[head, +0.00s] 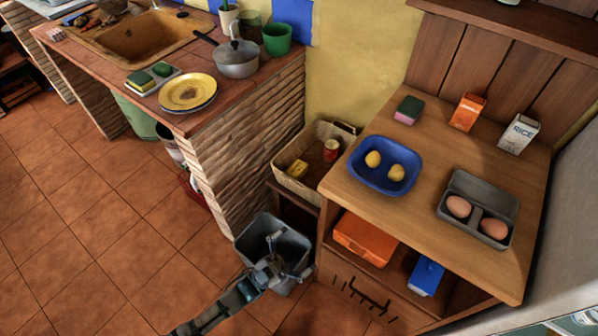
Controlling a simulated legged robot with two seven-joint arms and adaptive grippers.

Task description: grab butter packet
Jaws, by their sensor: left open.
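A small yellow packet (298,168), which looks like the butter packet, lies in the wicker basket (291,184) between the brick counter and the wooden cabinet. A red can or jar (331,150) is in the same basket, to its right. My left gripper (289,255) is open and empty, in front of the grey bin (247,243) or over it; I cannot tell how high. It is below the basket in the picture and apart from the packet. My right gripper is not in view.
The wooden cabinet (436,160) on the right carries a blue bowl (367,179), an egg tray (478,186), cartons and a sponge. Its open shelf holds an orange box (364,240). The brick counter (243,127) stands left of the basket. The tiled floor at left is clear.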

